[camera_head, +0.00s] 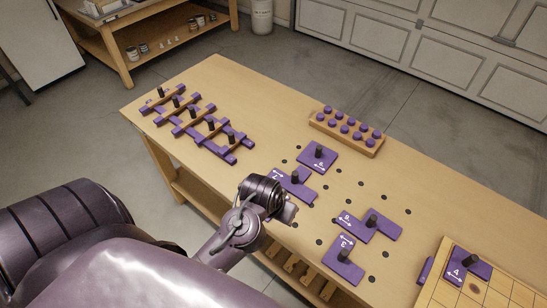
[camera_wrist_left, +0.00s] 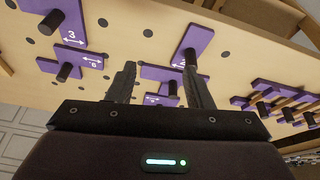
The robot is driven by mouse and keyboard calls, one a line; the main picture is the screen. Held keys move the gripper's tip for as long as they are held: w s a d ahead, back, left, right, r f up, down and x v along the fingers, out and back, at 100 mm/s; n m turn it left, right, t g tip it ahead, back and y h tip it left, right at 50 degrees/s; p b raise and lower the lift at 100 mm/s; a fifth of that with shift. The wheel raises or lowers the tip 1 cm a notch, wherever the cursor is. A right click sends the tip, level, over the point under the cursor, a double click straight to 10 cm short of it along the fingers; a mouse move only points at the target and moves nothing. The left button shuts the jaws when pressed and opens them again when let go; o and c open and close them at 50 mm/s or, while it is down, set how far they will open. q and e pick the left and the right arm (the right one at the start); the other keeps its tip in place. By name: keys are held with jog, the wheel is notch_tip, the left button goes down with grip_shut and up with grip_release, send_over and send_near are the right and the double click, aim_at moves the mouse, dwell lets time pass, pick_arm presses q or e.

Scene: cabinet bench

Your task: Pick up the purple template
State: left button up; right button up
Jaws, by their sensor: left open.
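Several purple templates with black pegs lie on the wooden bench. One marked 7 (camera_head: 302,194) is just beyond my left gripper (camera_head: 290,212); another (camera_head: 326,165) lies farther back. One marked 4 (camera_head: 455,271) is on a gridded board. In the left wrist view, my open left gripper (camera_wrist_left: 160,80) has a template (camera_wrist_left: 158,73) showing between its fingers and another (camera_wrist_left: 197,38) past the right finger. Nothing is seen held. My right gripper is not in view.
A wooden rack (camera_head: 190,124) with several purple pieces and pegs stands at the bench's left end. A wooden block (camera_head: 372,150) with several purple knobs sits at the back edge. The gridded board (camera_head: 492,298) is at the right. The bench (camera_head: 240,95) has dark holes and clear room at back left.

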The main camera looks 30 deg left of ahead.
pick_arm(q)
jog(key=w+a+f+n+y, duration=0.1)
jog(key=w+a+f+n, duration=0.2)
jog(key=w+a+f+n+y+b, duration=0.1)
jog(key=w+a+f+n, duration=0.2)
jog(key=f, duration=0.1)
jog(key=shift+w+a+f+n+g+y, duration=0.1)
jog(key=shift+w+a+n+g+y, duration=0.05)
jog(key=shift+w+n+g+y, duration=0.2)
jog(key=x, duration=0.2)
jog(key=b+x, duration=0.1)
jog(key=x, duration=0.2)
jog(key=shift+w+d, duration=0.2)
jog(key=shift+w, duration=0.05)
jog(key=shift+c, duration=0.4)
grip_shut()
